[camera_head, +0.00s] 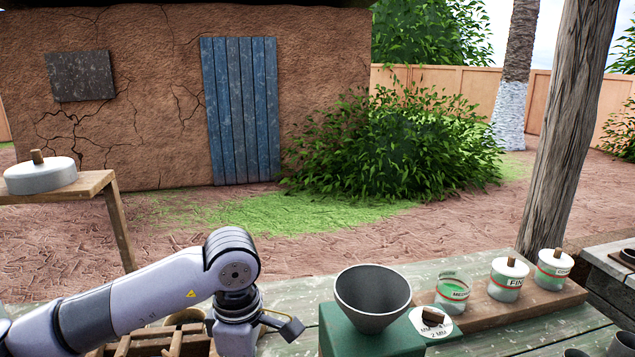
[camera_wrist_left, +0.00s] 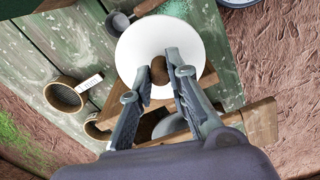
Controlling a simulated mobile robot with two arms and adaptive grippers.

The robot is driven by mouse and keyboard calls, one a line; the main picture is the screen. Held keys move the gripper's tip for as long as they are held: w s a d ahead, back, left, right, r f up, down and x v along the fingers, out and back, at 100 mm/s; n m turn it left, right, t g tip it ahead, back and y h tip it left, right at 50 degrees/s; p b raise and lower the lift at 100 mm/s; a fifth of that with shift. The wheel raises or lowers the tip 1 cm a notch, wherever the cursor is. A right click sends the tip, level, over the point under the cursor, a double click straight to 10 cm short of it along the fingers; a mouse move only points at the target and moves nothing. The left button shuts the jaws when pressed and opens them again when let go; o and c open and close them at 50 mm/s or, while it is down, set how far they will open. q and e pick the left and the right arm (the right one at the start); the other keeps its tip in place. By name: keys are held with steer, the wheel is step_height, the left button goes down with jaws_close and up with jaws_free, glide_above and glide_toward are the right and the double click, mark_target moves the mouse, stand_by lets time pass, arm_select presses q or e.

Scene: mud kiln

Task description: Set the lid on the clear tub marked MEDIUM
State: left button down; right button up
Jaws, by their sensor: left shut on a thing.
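The clear tub marked MEDIUM (camera_head: 452,294) stands lidless on a wooden board at the right in the head view, with green material inside. My left gripper is shut on the brown knob (camera_wrist_left: 159,75) of a white round lid (camera_wrist_left: 160,42) in the left wrist view, where its fingers (camera_wrist_left: 171,72) straddle the knob. In the head view my left gripper (camera_head: 283,324) is low in the middle, left of the tub and apart from it; the lid is hidden there. My right gripper is not in view.
Lidded tubs, one marked FINE (camera_head: 507,281) and another (camera_head: 552,270), stand beside the MEDIUM tub on the board (camera_head: 530,304). A dark cone-shaped hopper (camera_head: 372,300) on a green box (camera_head: 345,335) stands between my gripper and the tub. A wooden post (camera_head: 562,130) rises behind.

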arm_select(q)
steer(key=shift+a+r+m, duration=0.1)
steer(key=shift+a+m, duration=0.2)
steer(key=shift+m, duration=0.1)
steer(key=shift+s+a+r+m, duration=0.25)
steer(key=shift+s+m, duration=0.05)
steer(key=shift+m, duration=0.2)
steer(key=s+a+r+m, duration=0.3)
steer(key=s+a+m, duration=0.3)
steer(key=m, duration=0.9)
steer(key=shift+s+a+r, duration=0.2)
steer(key=shift+s+a, duration=0.15)
steer(key=shift+s, duration=0.65)
steer(key=shift+w+r, duration=0.1)
